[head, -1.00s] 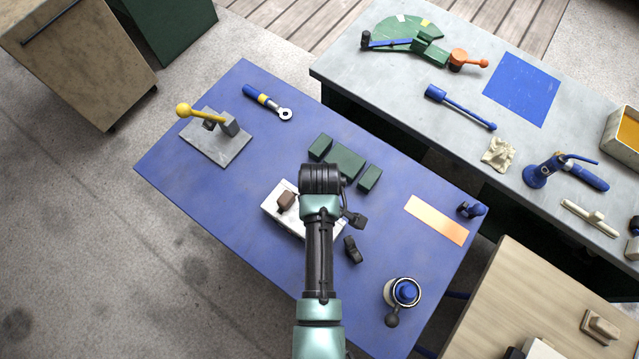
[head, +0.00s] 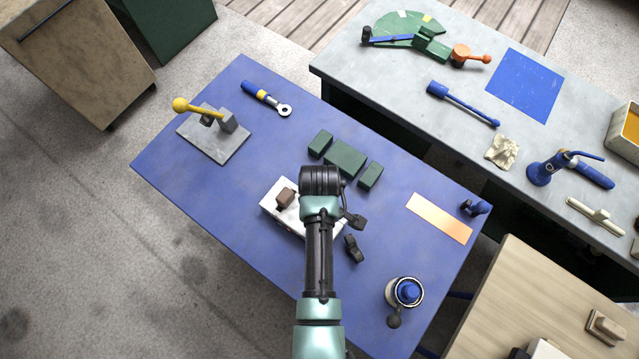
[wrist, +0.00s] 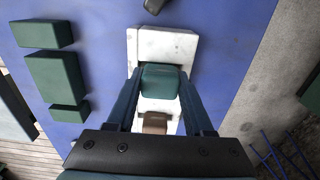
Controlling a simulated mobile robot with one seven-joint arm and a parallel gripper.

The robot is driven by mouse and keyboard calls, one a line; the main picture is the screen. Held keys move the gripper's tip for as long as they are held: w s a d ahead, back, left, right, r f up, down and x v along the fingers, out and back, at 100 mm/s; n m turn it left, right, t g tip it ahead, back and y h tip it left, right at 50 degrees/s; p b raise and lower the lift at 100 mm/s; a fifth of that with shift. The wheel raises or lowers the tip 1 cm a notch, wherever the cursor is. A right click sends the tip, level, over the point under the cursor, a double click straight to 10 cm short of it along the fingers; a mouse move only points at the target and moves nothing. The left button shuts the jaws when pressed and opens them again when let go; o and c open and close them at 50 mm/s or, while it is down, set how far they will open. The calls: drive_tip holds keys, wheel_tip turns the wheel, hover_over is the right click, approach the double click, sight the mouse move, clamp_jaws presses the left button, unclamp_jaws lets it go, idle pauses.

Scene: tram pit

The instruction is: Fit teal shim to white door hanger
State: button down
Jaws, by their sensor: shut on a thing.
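The teal shim (wrist: 161,82) is between the two fingers of my gripper (wrist: 161,76), which is shut on it. The shim is over the middle of the white door hanger (wrist: 168,46) in the wrist view. I cannot tell whether it touches the hanger or is held just above it. The hanger also shows in the head view (head: 272,207), lying on the blue table, partly covered by my arm. A brown block (head: 285,198) sits on the hanger's left part; it also shows in the wrist view (wrist: 155,122). My fingers and the shim are hidden in the head view.
Green blocks (head: 345,159) stand just beyond the hanger. A small black piece (head: 353,248) lies at its right. A yellow-handled lever on a grey plate (head: 218,145), an orange strip (head: 440,217) and a blue-topped pot (head: 406,292) are farther off.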

drive_tip(key=shift+f+b, duration=0.65)
drive_tip(key=shift+f, duration=0.35)
unclamp_jaws()
